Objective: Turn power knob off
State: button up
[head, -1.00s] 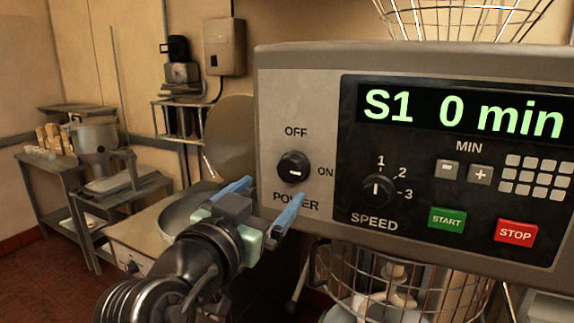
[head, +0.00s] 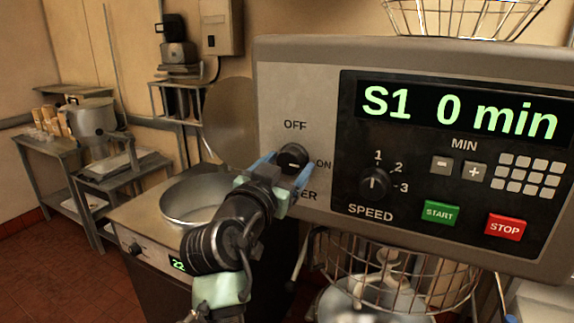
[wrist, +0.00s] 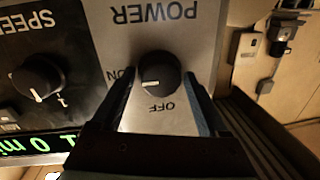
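The black round power knob (head: 293,157) sits on the grey left part of the control panel (head: 275,95), with OFF printed above it and ON to its right. It also shows in the wrist view (wrist: 157,68), where its white mark lies toward the ON label. My gripper (head: 287,168) has blue fingers, open and set one on each side of the knob. In the wrist view, my gripper (wrist: 159,76) shows gaps between both fingers and the knob. The gripper hides part of the POWER label in the head view.
The speed knob (head: 375,183), green START button (head: 440,213) and red STOP button (head: 506,227) are to the right on the panel. A wire basket (head: 400,275) is below it. A round pan (head: 190,205) sits on a cooker at the left.

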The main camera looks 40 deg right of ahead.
jog(key=c, duration=1)
jog(key=shift+r, duration=0.1)
jog(key=n+p, duration=0.2)
jog(key=n, duration=0.2)
jog(key=shift+r+n, duration=0.15)
jog(key=shift+n, duration=0.15)
jog(key=n+p, duration=0.2)
jog(key=n, duration=0.2)
jog(key=shift+w+r+g, duration=0.1)
jog(key=shift+g, duration=0.2)
jog(key=n+g+p, duration=0.1)
jog(key=n+p, duration=0.2)
jog(key=n, duration=0.2)
jog(key=shift+a+n+p, duration=0.1)
jog(key=shift+n+p, duration=0.2)
jog(key=shift+n, duration=0.1)
jog(key=shift+n+p, duration=0.6)
jog(key=shift+n, duration=0.5)
jog(key=shift+f, duration=0.25)
jog(key=o, duration=1.3)
jog(key=shift+g, duration=0.3)
